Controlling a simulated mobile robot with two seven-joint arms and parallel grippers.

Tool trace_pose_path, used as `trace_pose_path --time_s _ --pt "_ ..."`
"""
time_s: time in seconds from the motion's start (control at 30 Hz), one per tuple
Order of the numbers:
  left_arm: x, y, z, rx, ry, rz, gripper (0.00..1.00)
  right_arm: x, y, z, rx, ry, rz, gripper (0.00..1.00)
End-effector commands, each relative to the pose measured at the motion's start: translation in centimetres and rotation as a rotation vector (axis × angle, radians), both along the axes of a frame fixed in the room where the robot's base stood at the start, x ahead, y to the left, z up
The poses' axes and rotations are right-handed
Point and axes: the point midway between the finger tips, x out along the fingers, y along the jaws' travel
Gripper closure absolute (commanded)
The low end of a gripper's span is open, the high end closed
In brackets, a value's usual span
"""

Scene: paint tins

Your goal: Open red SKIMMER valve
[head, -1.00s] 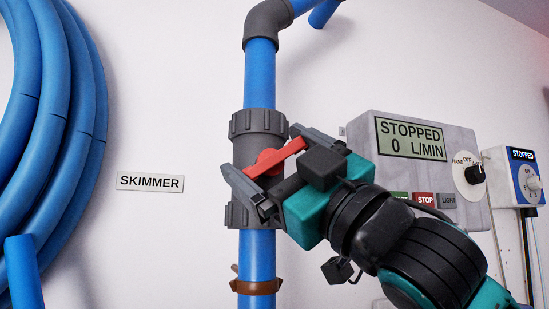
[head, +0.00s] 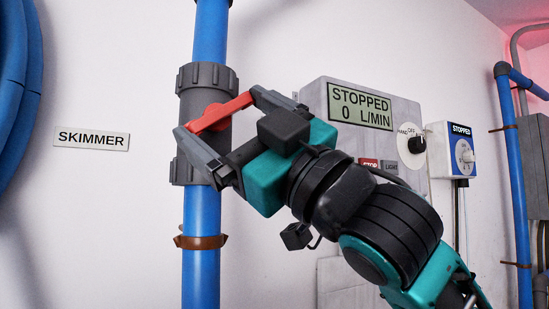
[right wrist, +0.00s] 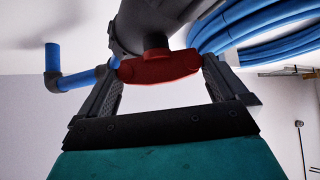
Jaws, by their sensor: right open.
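The red handle (head: 220,112) of the SKIMMER valve lies across the grey valve body (head: 207,82) on the vertical blue pipe, tilted with its right end higher. My right gripper (head: 218,114) is open at the valve, one finger near each end of the handle. In the right wrist view the red handle (right wrist: 160,67) spans most of the gap between the fingers of the right gripper (right wrist: 160,75). I cannot tell whether either finger touches it. The SKIMMER label (head: 92,138) is on the wall left of the pipe. My left gripper is not in view.
A control box (head: 318,95) reading "STOPPED 0 L/MIN" is on the wall behind my right arm, with a smaller dial box (head: 453,148) beside it. Coiled blue hose (head: 20,90) hangs at the left. Another blue pipe (head: 515,180) runs down the right.

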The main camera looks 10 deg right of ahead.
Motion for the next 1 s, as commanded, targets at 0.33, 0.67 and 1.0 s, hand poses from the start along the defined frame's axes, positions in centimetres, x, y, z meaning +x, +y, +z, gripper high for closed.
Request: trace_pose_path --time_s 0.33,0.67,1.0 --pt "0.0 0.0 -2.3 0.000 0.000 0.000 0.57 -4.1 -4.7 -4.7 -0.002 0.000 -0.005 0.00" --pt "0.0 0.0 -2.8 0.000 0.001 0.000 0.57 -5.7 -6.4 -6.1 -0.001 0.001 -0.002 0.00" --pt "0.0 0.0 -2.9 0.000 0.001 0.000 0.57 -5.7 -6.5 -6.0 -0.002 -0.016 -0.009 0.11"
